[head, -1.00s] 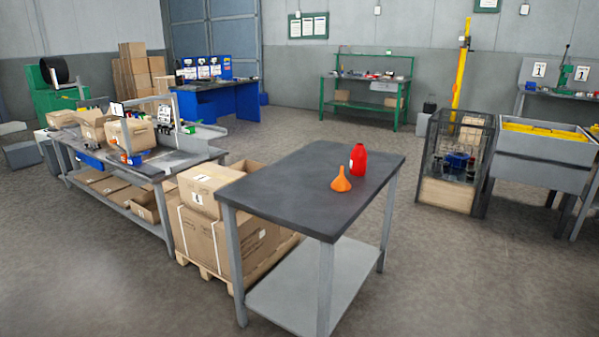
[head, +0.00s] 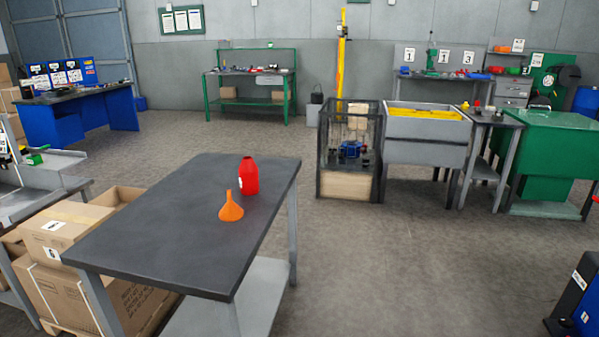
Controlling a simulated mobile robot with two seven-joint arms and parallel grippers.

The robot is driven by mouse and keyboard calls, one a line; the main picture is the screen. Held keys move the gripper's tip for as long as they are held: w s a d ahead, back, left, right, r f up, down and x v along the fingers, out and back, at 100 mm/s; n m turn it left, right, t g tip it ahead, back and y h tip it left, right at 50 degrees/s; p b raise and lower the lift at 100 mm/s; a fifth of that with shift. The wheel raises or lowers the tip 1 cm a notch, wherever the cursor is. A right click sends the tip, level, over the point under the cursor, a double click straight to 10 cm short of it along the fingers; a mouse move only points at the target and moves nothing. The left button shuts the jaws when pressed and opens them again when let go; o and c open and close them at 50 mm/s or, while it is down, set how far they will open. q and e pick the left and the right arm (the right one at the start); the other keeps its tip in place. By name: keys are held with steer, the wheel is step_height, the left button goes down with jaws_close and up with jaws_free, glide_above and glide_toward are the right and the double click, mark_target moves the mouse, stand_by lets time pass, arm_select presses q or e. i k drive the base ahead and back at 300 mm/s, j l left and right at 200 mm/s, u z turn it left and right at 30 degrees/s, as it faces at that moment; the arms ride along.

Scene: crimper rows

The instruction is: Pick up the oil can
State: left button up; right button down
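A red can-like bottle (head: 249,176), which looks like the oil can, stands upright on a dark-topped table (head: 165,225) in the head view. It is near the table's far right part. An orange funnel (head: 231,208) stands on the same table, just in front of the red can and slightly left, spout up. Neither of my grippers shows in the head view.
Cardboard boxes (head: 62,231) on a pallet are against the table's left side. A wire cage (head: 349,150) and a grey bin (head: 427,135) stand behind at the right. A black-and-blue unit (head: 578,295) is at the lower right. Open floor (head: 410,265) lies right of the table.

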mark_target(248, 175)
steer(key=i+l+z, duration=0.1)
steer(key=i+z, duration=0.65)
steer(key=z, duration=0.25)
steer(key=i+l+u, duration=0.2)
steer(key=i, duration=0.3)
steer(key=i+l+u, duration=0.2)
steer(key=i, duration=0.3)
steer(key=i+u, duration=0.2)
steer(key=u, duration=0.15)
steer(key=i+l+u, duration=0.15)
steer(key=u, duration=0.2)
steer(key=i+l+u, duration=0.15)
steer(key=u, duration=0.2)
